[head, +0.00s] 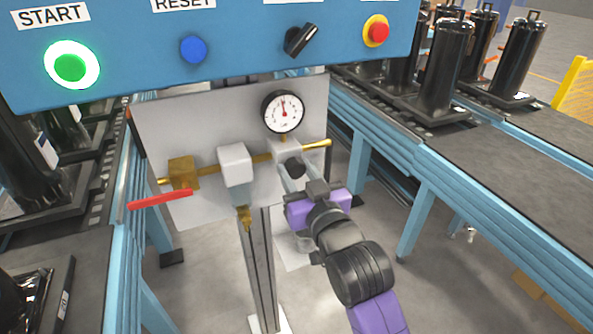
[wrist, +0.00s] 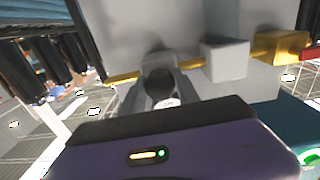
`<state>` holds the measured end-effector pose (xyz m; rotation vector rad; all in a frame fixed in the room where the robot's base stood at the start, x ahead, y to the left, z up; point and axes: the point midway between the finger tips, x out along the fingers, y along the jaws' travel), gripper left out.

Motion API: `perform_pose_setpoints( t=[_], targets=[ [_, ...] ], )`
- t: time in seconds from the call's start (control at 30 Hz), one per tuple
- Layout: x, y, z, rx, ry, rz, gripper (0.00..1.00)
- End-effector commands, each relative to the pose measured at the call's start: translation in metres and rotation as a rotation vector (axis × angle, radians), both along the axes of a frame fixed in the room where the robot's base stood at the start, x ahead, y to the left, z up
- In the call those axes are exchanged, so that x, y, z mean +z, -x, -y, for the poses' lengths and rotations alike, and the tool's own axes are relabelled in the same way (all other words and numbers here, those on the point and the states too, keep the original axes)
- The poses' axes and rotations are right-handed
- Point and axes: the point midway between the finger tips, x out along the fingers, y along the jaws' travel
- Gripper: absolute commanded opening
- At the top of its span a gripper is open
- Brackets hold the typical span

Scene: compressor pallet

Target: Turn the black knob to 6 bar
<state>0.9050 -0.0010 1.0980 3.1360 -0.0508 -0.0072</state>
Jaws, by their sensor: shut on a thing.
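The black knob (head: 295,168) sits on the pale regulator body below the gauge on the upright grey panel. In the wrist view the knob (wrist: 158,84) shows between the two light grey fingers. My gripper (head: 294,175) reaches it from the lower right and is shut on it. The fingers also show in the wrist view (wrist: 158,92). The round white pressure gauge (head: 283,112) is above the knob. Its red needle points nearly straight up, slightly left. Its numbers are too small to read. Part of the knob is hidden by my fingers.
A brass pipe (head: 318,145) crosses the panel (head: 215,120). A red lever (head: 160,199) sticks out at lower left. A blue control box (head: 225,50) with START, RESET, a black selector (head: 300,40) and a red button (head: 376,31) overhangs the panel. Conveyors (head: 480,165) flank both sides.

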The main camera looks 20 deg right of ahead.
Motion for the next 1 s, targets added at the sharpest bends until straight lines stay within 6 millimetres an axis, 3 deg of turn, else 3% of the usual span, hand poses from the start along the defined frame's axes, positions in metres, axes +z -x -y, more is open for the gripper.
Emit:
perform_pose_setpoints(
  t=[1.0],
  targets=[
    [0.001,-0.0001,-0.0015,0.0,-0.908,-0.002,0.0]
  ],
)
